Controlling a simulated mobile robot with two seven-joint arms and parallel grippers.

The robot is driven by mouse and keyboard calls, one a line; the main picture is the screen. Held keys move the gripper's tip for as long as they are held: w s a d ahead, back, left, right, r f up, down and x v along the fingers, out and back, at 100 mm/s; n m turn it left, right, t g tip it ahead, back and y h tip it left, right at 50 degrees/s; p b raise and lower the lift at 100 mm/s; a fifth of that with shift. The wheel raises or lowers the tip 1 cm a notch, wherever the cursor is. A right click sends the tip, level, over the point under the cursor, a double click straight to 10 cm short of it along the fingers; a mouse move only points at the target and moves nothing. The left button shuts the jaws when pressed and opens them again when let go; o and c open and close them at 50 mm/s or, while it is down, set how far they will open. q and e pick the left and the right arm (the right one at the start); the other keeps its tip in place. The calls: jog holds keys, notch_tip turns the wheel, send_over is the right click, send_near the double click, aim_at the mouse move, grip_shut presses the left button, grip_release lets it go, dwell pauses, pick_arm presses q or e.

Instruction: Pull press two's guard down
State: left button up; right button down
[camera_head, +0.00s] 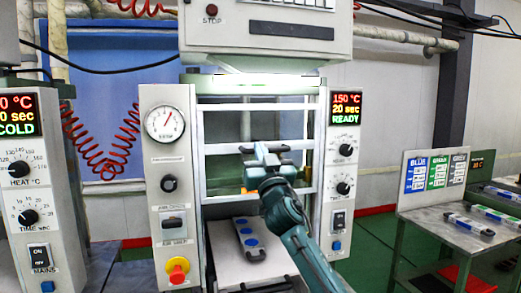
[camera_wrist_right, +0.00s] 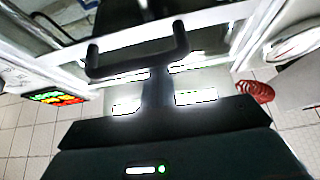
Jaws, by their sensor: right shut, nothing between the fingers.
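The middle press (camera_head: 168,140) has a display that reads 150 °C, 20 sec, READY. Its guard (camera_head: 222,149) is a white-barred clear frame across the opening, with open space below it. A dark handle (camera_wrist_right: 140,66) stands out from the guard in the right wrist view. My right gripper (camera_head: 264,167) is in front of the guard at the handle, its fingers shut with nothing between them. In the right wrist view the fingertips (camera_wrist_right: 158,80) are close against the handle's bar; whether they touch cannot be told. My left gripper is out of view.
A grey mould with blue spots (camera_head: 248,240) lies on the plate below the guard. Another press (camera_head: 40,200), reading COLD, stands at left. A side table (camera_head: 455,228) with colour-labelled pieces stands at right. A red hose (camera_head: 100,160) hangs between the presses.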

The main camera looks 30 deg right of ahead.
pick_arm(q)
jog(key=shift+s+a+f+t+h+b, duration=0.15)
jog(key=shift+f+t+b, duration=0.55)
jog(key=shift+b, duration=2.1)
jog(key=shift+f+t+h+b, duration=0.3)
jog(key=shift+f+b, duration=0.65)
jog(key=shift+b, duration=1.8)
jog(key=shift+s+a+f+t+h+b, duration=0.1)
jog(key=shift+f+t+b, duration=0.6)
jog(key=shift+b, duration=2.1)
pick_arm(e)
notch_tip(320, 180, down, 24)
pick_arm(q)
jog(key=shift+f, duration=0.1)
pick_arm(e)
jog(key=shift+w, duration=0.1)
notch_tip(320, 180, up, 5)
jog(key=p, duration=0.4)
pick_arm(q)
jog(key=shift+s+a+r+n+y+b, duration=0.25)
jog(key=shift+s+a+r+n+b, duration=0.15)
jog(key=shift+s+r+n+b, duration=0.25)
pick_arm(e)
jog(key=v, duration=1.1)
